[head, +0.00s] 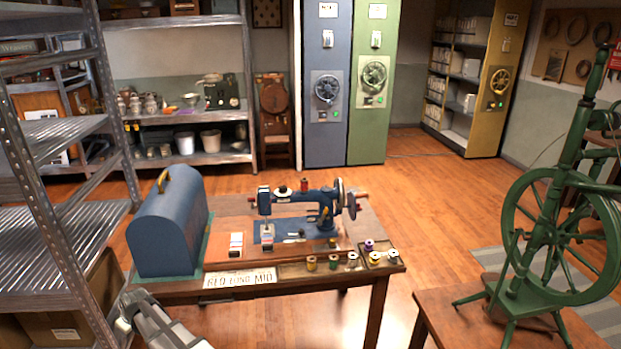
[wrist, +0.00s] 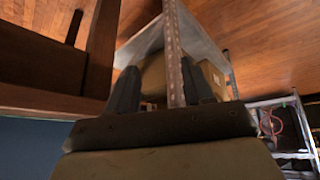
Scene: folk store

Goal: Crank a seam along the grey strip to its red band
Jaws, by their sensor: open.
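A blue sewing machine (head: 300,203) stands on a wooden table. Its handwheel (head: 339,196) is at the right end, with a red-tipped crank handle (head: 361,194) beside it. A small grey strip with a reddish band (head: 267,242) appears to lie at the needle end; its details are too small to tell. A white card (head: 240,279) on the table's front edge seems to read "RED BAND MID". My gripper (wrist: 160,88) shows two dark fingers apart in the wrist view, with nothing held, away from the machine.
A blue domed case (head: 168,222) stands on the table's left side. A tray (head: 290,270) of thread spools lies along the front right. A metal shelf (head: 60,190) rises close on the left. A green spinning wheel (head: 560,220) stands on another table at right.

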